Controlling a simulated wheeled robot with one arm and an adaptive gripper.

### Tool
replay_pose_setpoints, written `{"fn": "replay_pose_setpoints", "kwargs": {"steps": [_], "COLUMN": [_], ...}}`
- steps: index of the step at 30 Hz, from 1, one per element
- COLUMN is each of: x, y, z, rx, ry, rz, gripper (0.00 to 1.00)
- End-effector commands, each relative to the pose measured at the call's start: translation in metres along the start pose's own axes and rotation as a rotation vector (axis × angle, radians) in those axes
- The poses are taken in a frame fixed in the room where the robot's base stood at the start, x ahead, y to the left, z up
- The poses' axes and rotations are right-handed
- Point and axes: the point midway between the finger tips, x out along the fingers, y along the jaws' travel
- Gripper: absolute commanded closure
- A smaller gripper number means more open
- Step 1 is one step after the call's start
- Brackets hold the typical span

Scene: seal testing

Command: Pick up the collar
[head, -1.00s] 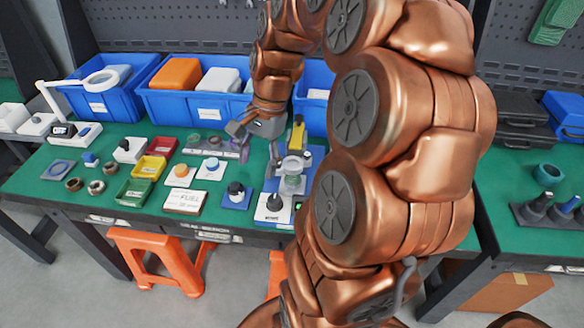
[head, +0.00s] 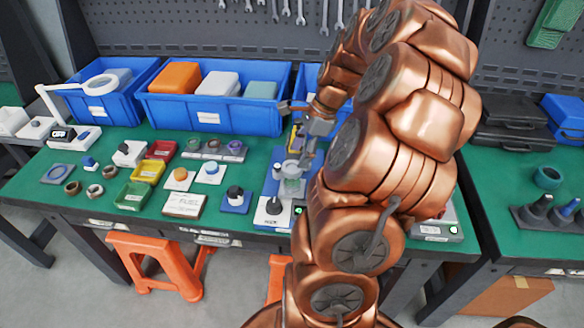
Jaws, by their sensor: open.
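My gripper (head: 304,152) is open, above and close to a clear cylinder (head: 292,176) on a blue-based test device (head: 274,190). I cannot tell whether the fingers touch anything. No part is plainly marked as the collar. Several rings lie on the green bench at left: a brown ring (head: 73,188), a pale grey ring (head: 95,190) and a darker ring (head: 110,172). A thick teal ring (head: 547,177) lies on the right-hand bench, far from my gripper. My arm hides part of the bench right of the device.
Blue bins (head: 215,112) line the bench's back. Red (head: 161,149), yellow (head: 148,171) and green (head: 132,195) trays stand mid-left. A holder with several small round parts (head: 213,150) is left of the device. A magnifier lamp (head: 98,84) stands at far left.

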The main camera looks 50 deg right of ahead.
Motion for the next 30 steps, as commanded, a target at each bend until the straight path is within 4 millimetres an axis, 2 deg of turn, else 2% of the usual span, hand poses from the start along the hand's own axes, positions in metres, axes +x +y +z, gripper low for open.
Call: {"fn": "replay_pose_setpoints", "kwargs": {"steps": [6, 11, 19, 30], "x": [0.021, 0.041, 0.045, 0.045], "y": [-0.001, -0.001, -0.002, -0.002], "z": [0.009, 0.008, 0.006, 0.006], "rx": [-0.001, -0.002, -0.001, -0.001], "ry": [-0.003, -0.001, 0.001, 0.001], "rz": [0.003, 0.003, -0.003, -0.002], "gripper": [0.40, 0.40, 0.40, 0.78]}}
